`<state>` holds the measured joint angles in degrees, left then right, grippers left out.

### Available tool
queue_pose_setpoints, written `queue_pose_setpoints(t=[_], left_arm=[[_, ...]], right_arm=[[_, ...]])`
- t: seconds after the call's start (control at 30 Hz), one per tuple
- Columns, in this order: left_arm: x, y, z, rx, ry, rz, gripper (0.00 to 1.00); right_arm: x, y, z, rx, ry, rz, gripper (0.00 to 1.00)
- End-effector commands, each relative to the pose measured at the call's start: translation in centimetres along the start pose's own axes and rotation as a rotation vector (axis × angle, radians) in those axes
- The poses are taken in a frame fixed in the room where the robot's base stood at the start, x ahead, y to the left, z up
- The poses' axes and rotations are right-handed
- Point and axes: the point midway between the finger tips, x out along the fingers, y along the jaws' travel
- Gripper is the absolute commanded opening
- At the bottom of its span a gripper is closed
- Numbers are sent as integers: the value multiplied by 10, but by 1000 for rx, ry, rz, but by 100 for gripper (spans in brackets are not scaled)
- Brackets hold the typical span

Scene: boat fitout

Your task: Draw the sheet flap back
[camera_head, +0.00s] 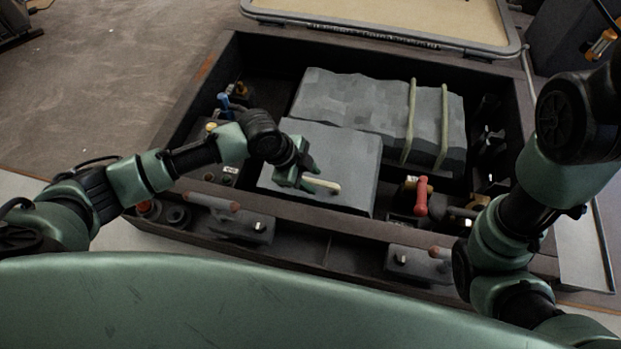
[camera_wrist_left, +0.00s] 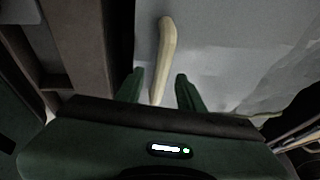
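The sheet flap (camera_head: 345,150) is a flat grey panel in the front middle of the dark open box. It also fills the upper part of the left wrist view (camera_wrist_left: 225,50). A cream bar-like pull (camera_head: 326,186) lies on its near part and also shows in the left wrist view (camera_wrist_left: 166,42). My left gripper (camera_head: 308,180) is at the near end of this pull. In the left wrist view its fingers (camera_wrist_left: 158,88) stand apart, one on each side of the pull, with gaps visible. My right gripper is out of view; only its arm shows at the right.
Behind the flap lies a lumpy grey covered bulk (camera_head: 350,100) with two cream straps (camera_head: 410,120). A red-handled valve (camera_head: 421,197) stands right of the flap. The box's dark front rim (camera_head: 300,215) runs nearest me. A framed lid (camera_head: 390,20) is behind the box.

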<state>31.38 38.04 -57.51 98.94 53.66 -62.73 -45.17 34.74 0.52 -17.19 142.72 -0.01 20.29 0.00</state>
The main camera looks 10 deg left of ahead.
Motion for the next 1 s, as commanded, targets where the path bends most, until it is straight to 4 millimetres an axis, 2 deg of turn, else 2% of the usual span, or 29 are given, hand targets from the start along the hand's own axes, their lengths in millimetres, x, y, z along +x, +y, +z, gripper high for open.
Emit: queue_pose_setpoints(t=[0.17,0.3,1.0], left_arm=[[0,0,0,0,0,0,38],[0,0,0,0,0,0,0],[0,0,0,0,0,1,0]], right_arm=[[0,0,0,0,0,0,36],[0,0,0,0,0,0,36],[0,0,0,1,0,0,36]])
